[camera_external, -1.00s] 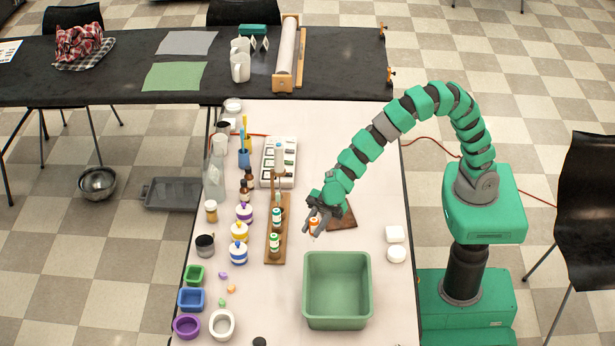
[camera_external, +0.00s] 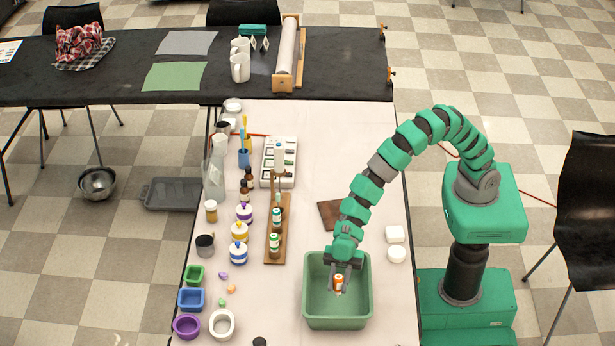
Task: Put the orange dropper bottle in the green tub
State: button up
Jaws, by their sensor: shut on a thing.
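The orange dropper bottle (camera_external: 338,281) shows as a small bottle with an orange band between the fingers of my gripper (camera_external: 338,288). My gripper is shut on it and points down. Gripper and bottle appear over the inside of the green tub (camera_external: 338,323), a square open tub at the front right of the table. The bottle's height above the tub floor cannot be told from this view. My arm covers part of the tub's back rim.
A wooden rack (camera_external: 285,240) with green-capped bottles stands left of the tub. Striped jars (camera_external: 238,254) and small coloured tubs (camera_external: 191,299) fill the left side.

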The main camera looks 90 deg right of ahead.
notch_tip(320, 180, down, 8)
jog(key=b, duration=0.2)
jog(key=shift+f+b, duration=0.25)
jog(key=shift+b, duration=0.1)
jog(key=o, duration=1)
jog(key=shift+d+r, duration=0.2)
jog(key=shift+d, duration=0.1)
jog(key=v, duration=0.2)
jog(key=shift+d+r+p, duration=0.15)
jog(key=shift+d+p, duration=0.15)
jog(key=shift+p, duration=0.1)
notch_tip(320, 180, up, 7)
jog(key=shift+a+f+p, duration=0.1)
jog(key=shift+a+p, duration=0.05)
jog(key=shift+p, duration=1.05)
